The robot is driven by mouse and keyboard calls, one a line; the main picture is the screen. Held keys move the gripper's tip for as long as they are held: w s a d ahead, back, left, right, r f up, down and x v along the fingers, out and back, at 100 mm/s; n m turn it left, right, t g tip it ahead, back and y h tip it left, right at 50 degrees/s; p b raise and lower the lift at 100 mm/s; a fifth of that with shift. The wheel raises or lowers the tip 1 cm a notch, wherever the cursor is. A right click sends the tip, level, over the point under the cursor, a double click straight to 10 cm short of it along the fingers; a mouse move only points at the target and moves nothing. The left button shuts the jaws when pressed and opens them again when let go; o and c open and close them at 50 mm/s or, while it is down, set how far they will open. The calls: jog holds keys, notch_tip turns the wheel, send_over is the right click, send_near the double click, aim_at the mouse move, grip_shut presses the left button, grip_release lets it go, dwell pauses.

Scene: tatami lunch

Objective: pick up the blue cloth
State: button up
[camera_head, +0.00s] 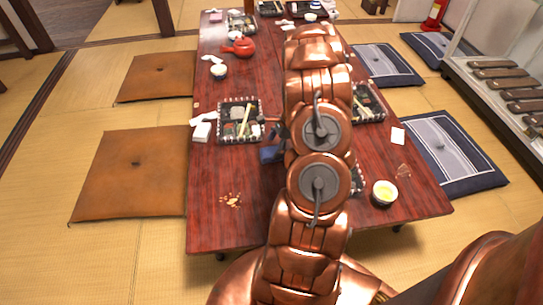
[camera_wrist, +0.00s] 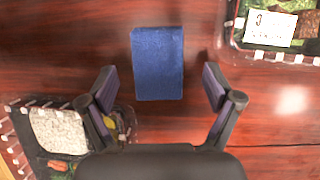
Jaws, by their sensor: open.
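The blue cloth (camera_wrist: 157,62) is a small folded rectangle lying flat on the dark red wooden table (camera_wrist: 60,50). In the wrist view it lies at the upper middle, ahead of and between the fingers of my gripper (camera_wrist: 158,88). My gripper is mostly hidden behind the arm there, with dark parts showing near the cloth.
A bento tray (camera_head: 221,134) with chopsticks lies left of the cloth, another tray (camera_head: 369,104) right of my arm. A red teapot (camera_head: 240,47) stands farther back.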

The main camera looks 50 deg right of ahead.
jog(key=shift+x, duration=1.4)
jog(key=c, duration=1.1)
jog(key=shift+r, duration=0.15)
jog(key=shift+r, duration=0.35)
notch_tip(320, 180, up, 3)
jog(key=shift+r+p, duration=0.1)
jog(key=shift+p, duration=0.6)
jog(key=s+a, duration=0.2)
jog(key=a, duration=0.2)
jog(key=s+a+p, duration=0.1)
jog(key=s+a, duration=0.2)
jog(key=a, duration=0.2)
jog(key=s+a+r+p, duration=0.1)
jog(key=s+a, duration=0.2)
jog(key=a, duration=0.2)
jog(key=shift+w+f, duration=0.1)
